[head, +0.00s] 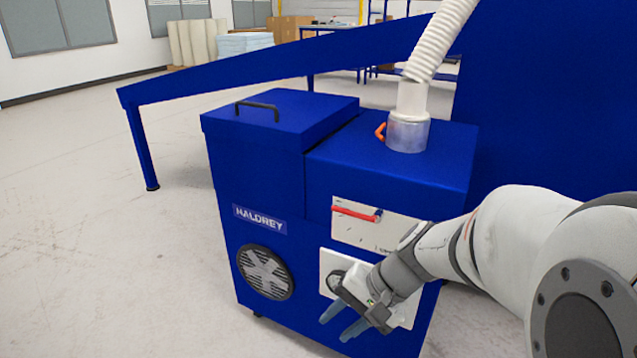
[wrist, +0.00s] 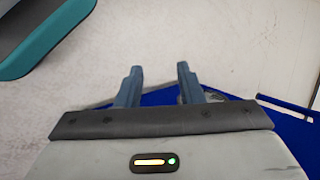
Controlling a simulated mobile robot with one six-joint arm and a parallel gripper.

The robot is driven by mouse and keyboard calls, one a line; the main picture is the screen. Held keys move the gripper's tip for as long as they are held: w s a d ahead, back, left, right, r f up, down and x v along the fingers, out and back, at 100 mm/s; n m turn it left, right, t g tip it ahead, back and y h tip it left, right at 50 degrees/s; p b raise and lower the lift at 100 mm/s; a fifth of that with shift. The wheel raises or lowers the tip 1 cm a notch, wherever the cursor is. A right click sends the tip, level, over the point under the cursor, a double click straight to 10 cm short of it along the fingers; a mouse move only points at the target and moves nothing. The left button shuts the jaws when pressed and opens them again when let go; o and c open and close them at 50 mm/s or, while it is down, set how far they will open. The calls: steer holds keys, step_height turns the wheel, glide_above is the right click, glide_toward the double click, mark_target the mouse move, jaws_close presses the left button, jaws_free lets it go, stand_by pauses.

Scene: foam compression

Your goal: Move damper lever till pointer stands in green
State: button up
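A small orange lever (head: 381,131) sticks out to the left of the clear collar (head: 408,133) under the white duct on top of the blue machine. A red bar (head: 357,211) crosses a white panel (head: 375,229) with dark marks on the machine's front. A lower white panel (head: 327,262) with a dark round part is mostly hidden by my gripper. I cannot make out a pointer or a green zone. My gripper (head: 338,326) is low in front of the machine, fingers down-left, apart and empty. The wrist view shows its fingers (wrist: 159,68) spread over the floor.
The blue machine (head: 255,190) has a black lid handle (head: 257,110) and a round vent (head: 265,272). A ribbed white hose (head: 440,40) rises from the collar. A sloping blue chute (head: 220,82) stands behind. Floor to the left is clear. A teal-edged object (wrist: 50,40) shows in the wrist view.

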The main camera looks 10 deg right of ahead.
steer(key=w+d+r+m+t+y+p, duration=0.2)
steer(key=w+d+r+m+t+y, duration=0.25)
steer(key=w, duration=0.55)
steer(key=m+t+h, duration=0.2)
steer(key=m+t, duration=0.5)
glide_toward(357, 215)
steer(key=r+x, duration=0.1)
steer(key=x, duration=0.4)
steer(key=b+x, duration=0.1)
steer(key=x, duration=0.2)
steer(key=f+b+x, duration=0.1)
steer(key=x, duration=0.1)
steer(key=shift+w+a, duration=0.15)
steer(key=shift+c, duration=0.4)
jaws_close()
